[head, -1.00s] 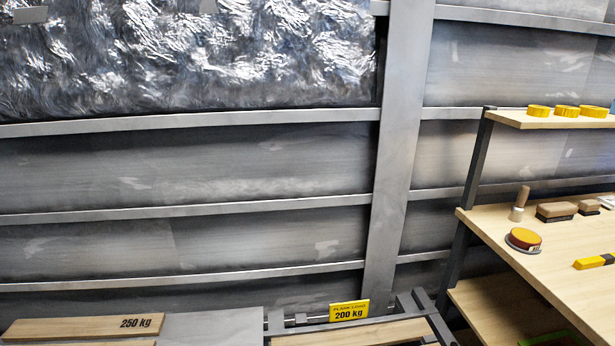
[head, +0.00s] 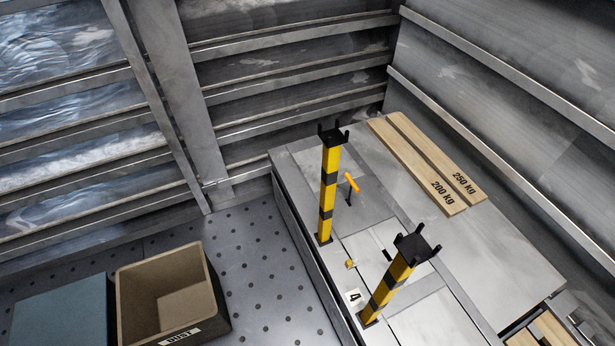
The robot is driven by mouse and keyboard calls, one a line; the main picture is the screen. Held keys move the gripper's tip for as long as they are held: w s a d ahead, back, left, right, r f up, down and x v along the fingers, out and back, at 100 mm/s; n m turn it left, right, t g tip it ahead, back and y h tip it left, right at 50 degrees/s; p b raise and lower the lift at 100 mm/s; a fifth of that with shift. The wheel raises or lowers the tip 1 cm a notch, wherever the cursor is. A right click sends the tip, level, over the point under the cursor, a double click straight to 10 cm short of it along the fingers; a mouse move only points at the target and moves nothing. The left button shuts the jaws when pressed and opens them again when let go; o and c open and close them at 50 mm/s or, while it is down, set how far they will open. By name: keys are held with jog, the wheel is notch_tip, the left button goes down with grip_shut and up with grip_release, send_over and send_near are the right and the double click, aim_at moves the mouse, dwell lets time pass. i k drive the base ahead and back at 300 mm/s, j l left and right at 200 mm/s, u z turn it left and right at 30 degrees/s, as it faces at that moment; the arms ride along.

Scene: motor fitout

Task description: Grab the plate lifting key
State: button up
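An orange-handled T-shaped tool (head: 351,182), which looks like the plate lifting key, stands on the grey metal platform (head: 300,160). Its dark shaft points down to the platform, just right of the farther yellow-and-black post. A small orange-yellow piece (head: 349,264) lies between the two posts; it is too small to tell what it is. My gripper is not in view.
Two yellow-and-black posts with black forked tops, the farther (head: 327,190) and the nearer (head: 392,283), rise beside the tool. Planks marked 200 kg (head: 415,165) and 250 kg (head: 440,160) lie behind. A dust bin (head: 122,300) stands left on dotted floor.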

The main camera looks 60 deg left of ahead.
aim_at(352, 183)
jog(key=i+j+u, duration=0.1)
jog(key=u, duration=0.3)
jog(key=i+j+u, duration=0.15)
jog(key=u, duration=0.25)
jog(key=i+j+u, duration=0.1)
jog(key=u, duration=0.3)
jog(key=i, duration=0.05)
